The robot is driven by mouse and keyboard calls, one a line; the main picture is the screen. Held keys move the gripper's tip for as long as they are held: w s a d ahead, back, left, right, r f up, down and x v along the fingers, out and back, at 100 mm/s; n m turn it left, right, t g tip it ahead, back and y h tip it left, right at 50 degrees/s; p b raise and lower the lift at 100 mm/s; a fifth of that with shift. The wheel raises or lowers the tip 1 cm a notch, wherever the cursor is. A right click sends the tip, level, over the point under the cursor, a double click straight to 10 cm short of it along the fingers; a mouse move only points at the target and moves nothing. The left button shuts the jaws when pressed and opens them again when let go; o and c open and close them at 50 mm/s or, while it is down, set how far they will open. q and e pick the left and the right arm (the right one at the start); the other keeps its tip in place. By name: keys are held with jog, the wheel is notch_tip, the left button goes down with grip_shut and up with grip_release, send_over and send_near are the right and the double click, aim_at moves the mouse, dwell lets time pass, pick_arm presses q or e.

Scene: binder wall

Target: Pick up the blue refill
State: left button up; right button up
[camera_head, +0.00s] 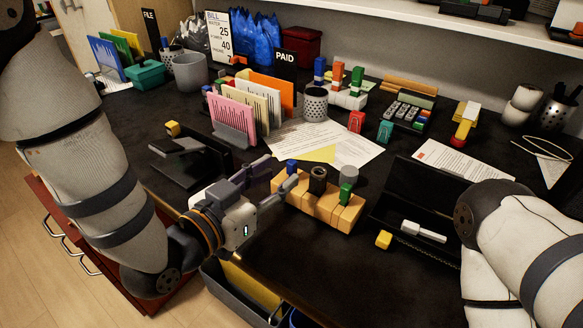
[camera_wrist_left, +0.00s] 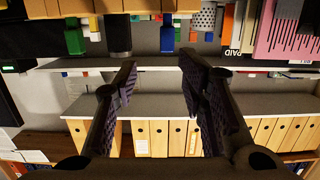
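The blue refill (camera_head: 291,166) stands upright in the left end of a wooden block holder (camera_head: 325,213). A dark cylinder (camera_head: 318,181) and a green refill (camera_head: 346,193) stand in the same holder. My left gripper (camera_head: 281,170) is open and empty, with its fingers pointing at the blue refill from the left. In the left wrist view, which looks upside down, the blue refill (camera_wrist_left: 167,39) lies beyond and between the spread fingertips (camera_wrist_left: 158,60), apparently untouched. My right arm enters at the right; its gripper is out of view.
A black tray (camera_head: 422,240) with a white tool lies right of the holder. A black stand (camera_head: 190,162) and a file rack (camera_head: 233,130) are behind my left gripper. Bare dark desk (camera_head: 320,270) lies in front.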

aim_at(289, 164)
pick_arm(q)
jog(key=x, duration=0.7)
jog(key=shift+w+a+f, duration=0.2)
jog(key=shift+a+f, duration=0.1)
jog(key=shift+a, duration=0.05)
jog(key=c, duration=0.9)
